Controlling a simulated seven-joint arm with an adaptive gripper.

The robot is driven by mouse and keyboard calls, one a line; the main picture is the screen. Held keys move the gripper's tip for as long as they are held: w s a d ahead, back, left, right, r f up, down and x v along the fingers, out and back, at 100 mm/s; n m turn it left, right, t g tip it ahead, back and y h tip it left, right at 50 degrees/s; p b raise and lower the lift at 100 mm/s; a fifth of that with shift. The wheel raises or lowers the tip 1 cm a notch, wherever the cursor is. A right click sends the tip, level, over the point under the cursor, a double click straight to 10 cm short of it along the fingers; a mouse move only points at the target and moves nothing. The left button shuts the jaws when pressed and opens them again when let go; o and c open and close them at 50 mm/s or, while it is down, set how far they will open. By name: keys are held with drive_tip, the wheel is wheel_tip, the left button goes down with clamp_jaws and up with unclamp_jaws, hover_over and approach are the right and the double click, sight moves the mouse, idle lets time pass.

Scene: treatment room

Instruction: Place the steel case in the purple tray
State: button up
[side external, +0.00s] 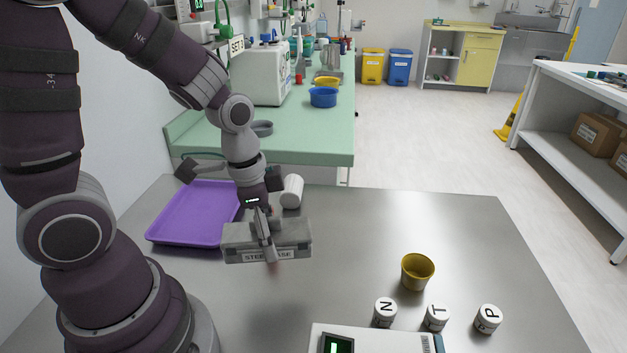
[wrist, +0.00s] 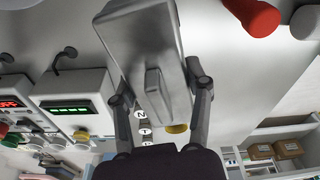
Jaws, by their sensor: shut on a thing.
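The steel case (side external: 293,240) is a grey box with a label on its front, held in the air above the metal table. My gripper (side external: 266,245) is shut on it. In the wrist view, the two fingers of my gripper (wrist: 160,95) press on either side of the steel case (wrist: 140,38), which fills the upper middle. The purple tray (side external: 190,234) lies flat on the table to the left of the case. Its right part is hidden behind my arm, and its visible floor is empty.
A yellow cup (side external: 417,271) and white lettered jars (side external: 436,317) stand at the front right, near a white device (side external: 375,340). The table's right middle is clear.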

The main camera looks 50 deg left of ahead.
sight(270, 217)
wheel_tip(270, 217, up, 5)
drive_tip(key=shift+a+r, duration=0.1)
drive_tip(key=shift+r, duration=0.1)
drive_tip(key=s+a+n+y, duration=0.2)
drive_tip(key=a+n, duration=1.3)
drive_tip(key=a, duration=0.9)
drive_tip(key=f, duration=0.9)
drive_tip(key=a+f, duration=0.1)
drive_tip(key=f, duration=0.3)
drive_tip(key=shift+s+f, duration=0.15)
drive_tip(key=shift+s, duration=0.1)
drive_tip(key=shift+f, duration=0.15)
drive_tip(key=o, duration=1.2)
drive_tip(key=shift+o, duration=0.2)
